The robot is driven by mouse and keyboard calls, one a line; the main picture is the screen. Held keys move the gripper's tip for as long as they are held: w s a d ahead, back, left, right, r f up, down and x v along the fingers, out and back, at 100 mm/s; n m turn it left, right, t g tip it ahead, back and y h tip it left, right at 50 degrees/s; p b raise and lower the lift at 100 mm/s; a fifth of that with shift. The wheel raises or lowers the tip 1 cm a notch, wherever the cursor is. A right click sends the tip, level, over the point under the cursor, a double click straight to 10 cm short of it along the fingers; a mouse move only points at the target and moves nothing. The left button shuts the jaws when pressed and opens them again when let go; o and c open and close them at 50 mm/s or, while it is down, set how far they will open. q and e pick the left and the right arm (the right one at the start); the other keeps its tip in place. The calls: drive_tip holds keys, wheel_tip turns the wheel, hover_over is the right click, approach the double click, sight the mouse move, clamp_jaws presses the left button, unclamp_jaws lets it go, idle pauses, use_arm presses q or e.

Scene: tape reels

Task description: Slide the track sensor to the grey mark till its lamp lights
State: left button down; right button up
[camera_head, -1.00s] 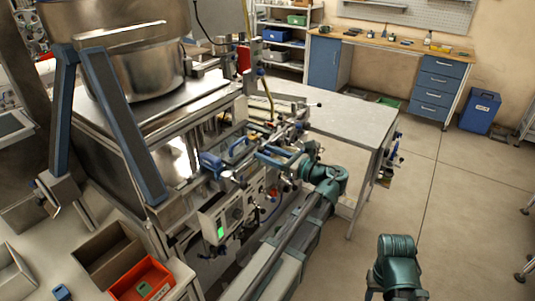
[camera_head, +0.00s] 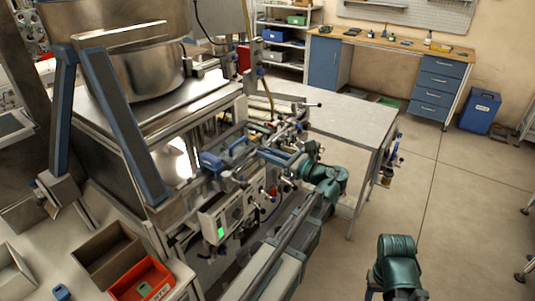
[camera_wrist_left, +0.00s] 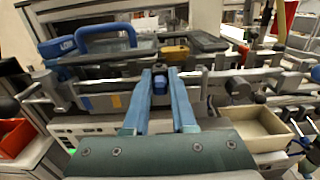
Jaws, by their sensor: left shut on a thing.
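My left gripper (camera_head: 274,157) is at the rail assembly on the front of the machine. In the left wrist view its two blue fingers (camera_wrist_left: 160,78) close on a small dark blue piece (camera_wrist_left: 160,83), which I take to be part of the track sensor. A yellow-brown block (camera_wrist_left: 175,54) sits just beyond the fingertips. The fingers hide much of the held piece. I cannot make out the grey mark or a lit lamp on the sensor. My right arm (camera_head: 396,264) shows at the lower right, its gripper out of view.
Horizontal metal rails (camera_wrist_left: 225,77) with clamps and knobs run across the machine close around the fingers. A blue handle (camera_wrist_left: 105,32) stands to the left. A control box with a green screen (camera_head: 221,232) is below. A cream tray (camera_wrist_left: 250,128) lies at right.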

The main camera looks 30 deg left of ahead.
idle(0.8)
use_arm(q)
drive_tip(key=w, duration=0.2)
drive_tip(key=shift+w+d, duration=0.1)
drive_tip(key=shift+w, duration=0.3)
drive_tip(key=c, duration=0.8)
unclamp_jaws()
drive_tip(key=shift+w, duration=0.1)
